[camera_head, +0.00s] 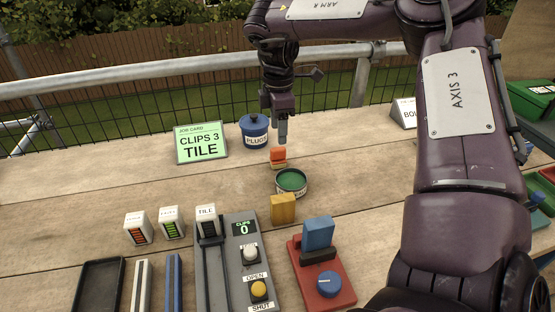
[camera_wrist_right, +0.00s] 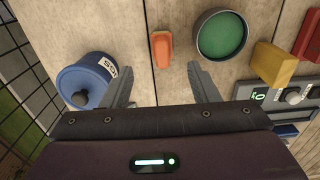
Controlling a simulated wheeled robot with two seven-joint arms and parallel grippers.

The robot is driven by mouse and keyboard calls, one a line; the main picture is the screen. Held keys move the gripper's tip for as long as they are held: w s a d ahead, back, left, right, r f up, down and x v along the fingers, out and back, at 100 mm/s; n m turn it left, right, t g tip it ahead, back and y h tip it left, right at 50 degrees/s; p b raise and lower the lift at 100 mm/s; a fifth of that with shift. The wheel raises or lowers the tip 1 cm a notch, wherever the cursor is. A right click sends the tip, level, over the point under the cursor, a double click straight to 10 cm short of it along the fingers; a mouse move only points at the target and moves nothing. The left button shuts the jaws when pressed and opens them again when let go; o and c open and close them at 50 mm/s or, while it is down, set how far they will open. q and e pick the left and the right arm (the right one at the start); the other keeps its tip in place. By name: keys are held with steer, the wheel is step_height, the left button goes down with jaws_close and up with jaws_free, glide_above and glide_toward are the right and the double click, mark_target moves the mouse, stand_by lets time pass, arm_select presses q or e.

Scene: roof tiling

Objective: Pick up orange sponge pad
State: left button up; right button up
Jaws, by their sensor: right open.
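The orange sponge pad (camera_head: 278,155) lies on the wooden table, between the blue pot and the round green-filled dish. In the right wrist view the orange pad (camera_wrist_right: 161,49) sits ahead of the fingertips, roughly between their lines and a little left of the middle. My right gripper (camera_head: 282,134) is just above and behind the pad in the head view. It is open and empty in the right wrist view (camera_wrist_right: 163,80), with one finger on each side and not touching the pad. My left gripper is in neither view.
The blue pot (camera_head: 255,130) stands left of the pad, and the green dish (camera_head: 291,182) stands close in front. A yellow block (camera_head: 283,209), a red base (camera_head: 322,273) with a blue block, and a grey control panel (camera_head: 243,262) are nearer. A job card (camera_head: 201,143) stands at left.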

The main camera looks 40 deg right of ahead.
mark_target(281, 148)
steer(key=shift+f, duration=0.8)
steer(key=f, duration=0.6)
steer(key=shift+s+d+f, duration=0.15)
steer(key=shift+s, duration=0.15)
steer(key=shift+w+f, duration=0.1)
steer(key=shift+f, duration=0.25)
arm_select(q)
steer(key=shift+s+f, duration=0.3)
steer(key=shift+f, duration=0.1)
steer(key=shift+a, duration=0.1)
arm_select(e)
steer(key=shift+c, duration=0.2)
steer(key=c, duration=1)
steer(key=shift+r, duration=0.1)
